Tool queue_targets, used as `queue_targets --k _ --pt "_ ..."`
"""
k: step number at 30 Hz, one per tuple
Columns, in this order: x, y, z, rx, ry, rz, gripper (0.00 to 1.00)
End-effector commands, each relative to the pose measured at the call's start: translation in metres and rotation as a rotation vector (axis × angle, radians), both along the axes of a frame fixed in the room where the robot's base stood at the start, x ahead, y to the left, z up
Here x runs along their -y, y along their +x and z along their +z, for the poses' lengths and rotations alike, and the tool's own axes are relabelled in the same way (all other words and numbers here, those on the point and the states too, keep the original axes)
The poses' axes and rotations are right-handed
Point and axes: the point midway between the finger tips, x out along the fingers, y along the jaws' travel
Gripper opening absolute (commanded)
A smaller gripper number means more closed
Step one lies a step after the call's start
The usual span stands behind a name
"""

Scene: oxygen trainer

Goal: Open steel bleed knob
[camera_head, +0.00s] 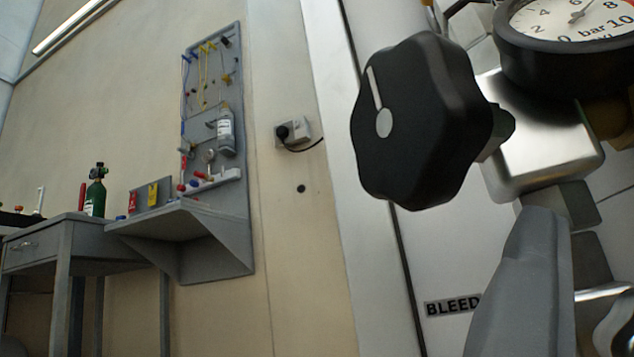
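A large black lobed knob (425,122) is close in front, right of the middle, with a pale centre dot and a white line pointing up and slightly left. It is mounted on a shiny steel block (545,140). A label reading BLEED (452,306) is on the white panel below it. A smooth grey part, which looks like a finger of my gripper (525,290), rises at the lower right, below the knob and block. It appears apart from the knob. I cannot make out a second finger or whether the gripper is open.
A round pressure gauge (570,25) marked in bar sits above the block at the top right. On the left, farther off, are a grey tool board (236,215) with a shelf, a desk (62,243) and a green bottle (96,192). A wall socket (292,132) is behind.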

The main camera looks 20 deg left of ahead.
Motion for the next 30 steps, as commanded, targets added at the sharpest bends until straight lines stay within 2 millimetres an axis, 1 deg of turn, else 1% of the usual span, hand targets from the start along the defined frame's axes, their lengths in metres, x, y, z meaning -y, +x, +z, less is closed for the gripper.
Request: queue_targets --k 5,14,23,30 --pt "0.000 -0.001 -0.001 0.000 0.000 0.000 0.46" --pt "-0.005 -0.009 -0.011 -0.007 0.001 0.000 0.46" --pt "-0.017 -0.025 -0.010 -0.005 -0.001 0.004 0.46" --pt "-0.027 -0.043 -0.010 -0.003 0.000 0.004 0.46"
